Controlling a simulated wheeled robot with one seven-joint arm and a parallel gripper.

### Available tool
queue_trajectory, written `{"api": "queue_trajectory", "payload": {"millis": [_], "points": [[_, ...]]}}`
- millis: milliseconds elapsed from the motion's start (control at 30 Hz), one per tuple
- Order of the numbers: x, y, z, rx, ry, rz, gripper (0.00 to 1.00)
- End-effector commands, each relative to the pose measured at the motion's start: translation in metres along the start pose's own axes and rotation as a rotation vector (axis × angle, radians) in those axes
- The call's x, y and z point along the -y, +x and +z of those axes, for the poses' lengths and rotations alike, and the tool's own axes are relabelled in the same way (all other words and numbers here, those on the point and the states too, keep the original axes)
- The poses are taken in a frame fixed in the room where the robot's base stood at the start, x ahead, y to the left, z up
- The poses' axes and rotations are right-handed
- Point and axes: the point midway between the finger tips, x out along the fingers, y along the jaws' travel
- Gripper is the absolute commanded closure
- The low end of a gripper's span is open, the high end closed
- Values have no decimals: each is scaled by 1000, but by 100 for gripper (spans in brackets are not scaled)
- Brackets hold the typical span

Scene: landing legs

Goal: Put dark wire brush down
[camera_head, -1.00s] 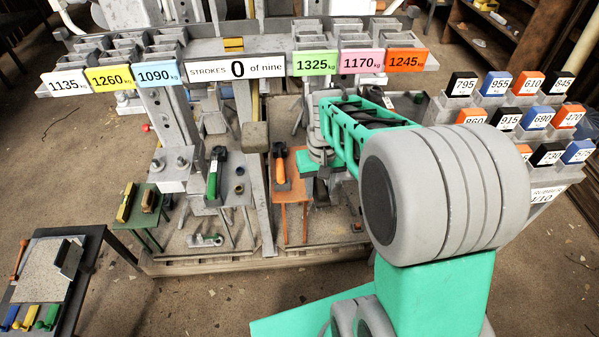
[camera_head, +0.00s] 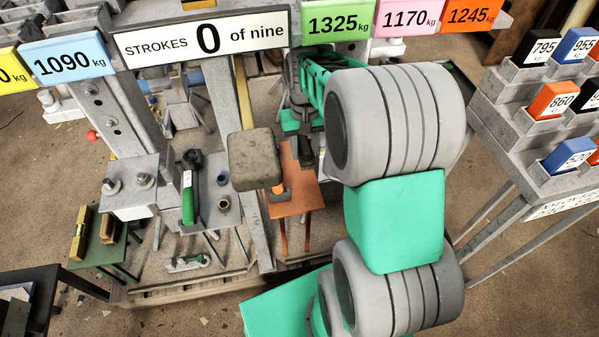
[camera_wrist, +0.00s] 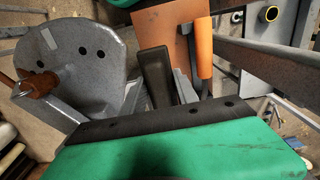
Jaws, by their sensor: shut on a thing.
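My gripper (camera_head: 304,128) hangs above the orange stool (camera_head: 298,200), near its back right side, partly hidden by my arm. It is shut on a dark, long thing, taken as the dark wire brush (camera_wrist: 157,77), which shows in front of the orange stool top (camera_wrist: 172,27) in the wrist view. Its bristles cannot be made out, nor whether it touches the stool. An orange-handled tool (camera_wrist: 203,48) lies on the stool just beside it, and is mostly hidden behind a hanging grey block in the head view.
The grey hanging block (camera_head: 255,160) is left of my gripper. A grey stand (camera_head: 205,190) bears a green-handled tool (camera_head: 188,190). A green stool (camera_head: 105,250) at far left bears two brush-like pieces. A rack of labelled blocks (camera_head: 530,150) is at the right.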

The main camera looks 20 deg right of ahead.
Motion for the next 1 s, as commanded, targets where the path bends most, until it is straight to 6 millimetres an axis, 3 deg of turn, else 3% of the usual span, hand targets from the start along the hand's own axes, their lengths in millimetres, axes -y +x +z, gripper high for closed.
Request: {"api": "queue_trajectory", "payload": {"millis": [533, 900, 933, 1000], "points": [[-3, 97, 0, 2, 6, 0, 100], [-2, 103, 0, 0, 3, 0, 100], [-2, 103, 0, 0, 3, 0, 63], [-1, 102, 0, 0, 3, 0, 57]]}}
